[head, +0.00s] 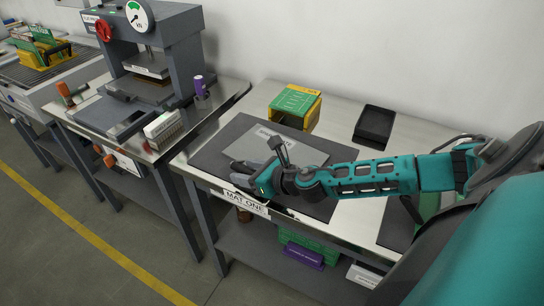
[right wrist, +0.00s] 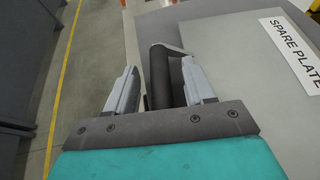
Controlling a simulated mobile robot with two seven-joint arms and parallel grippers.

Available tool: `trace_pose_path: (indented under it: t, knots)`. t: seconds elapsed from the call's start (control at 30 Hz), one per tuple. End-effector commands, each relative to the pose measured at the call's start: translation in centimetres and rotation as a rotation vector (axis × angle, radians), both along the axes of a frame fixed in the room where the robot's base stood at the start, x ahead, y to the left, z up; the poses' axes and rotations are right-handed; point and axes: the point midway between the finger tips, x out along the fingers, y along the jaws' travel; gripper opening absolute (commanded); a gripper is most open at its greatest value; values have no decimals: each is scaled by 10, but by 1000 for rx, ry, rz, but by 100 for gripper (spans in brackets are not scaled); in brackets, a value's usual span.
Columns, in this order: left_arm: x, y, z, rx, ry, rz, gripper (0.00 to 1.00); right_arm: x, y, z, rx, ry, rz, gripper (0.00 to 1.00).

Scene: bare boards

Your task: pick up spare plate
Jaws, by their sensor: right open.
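The spare plate is a light grey slab (head: 296,149) with a white label, lying on the dark mat (head: 222,139) on the steel-topped bench. In the right wrist view its label "SPARE PLATE" reads on the grey surface (right wrist: 238,62) at the right. A dark round handle (right wrist: 161,80) with a grey bracket stands at the plate's near edge. My right gripper (right wrist: 159,72) is open, with one finger on each side of the handle; I cannot tell whether either touches it. In the head view the right gripper (head: 242,174) is over the front of the mat. My left gripper is out of view.
A green and yellow box (head: 296,104) and a black tray (head: 375,125) stand behind the mat. A press (head: 150,45) and a purple-topped item (head: 202,88) are on the bench to the left. A green crate (head: 310,246) sits on the lower shelf.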

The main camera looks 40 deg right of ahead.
Motion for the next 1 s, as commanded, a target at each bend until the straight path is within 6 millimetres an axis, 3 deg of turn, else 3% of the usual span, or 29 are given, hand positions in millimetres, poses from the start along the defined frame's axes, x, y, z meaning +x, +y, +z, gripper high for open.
trace_pose_path:
  t: [0.07,0.63,1.0]
  knots:
    - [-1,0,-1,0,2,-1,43,0,0,0,0,0,0,53]
    - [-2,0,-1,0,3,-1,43,-1,0,0,1,0,-1,0]
    - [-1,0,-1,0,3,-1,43,1,-1,2,-2,-5,-1,0]
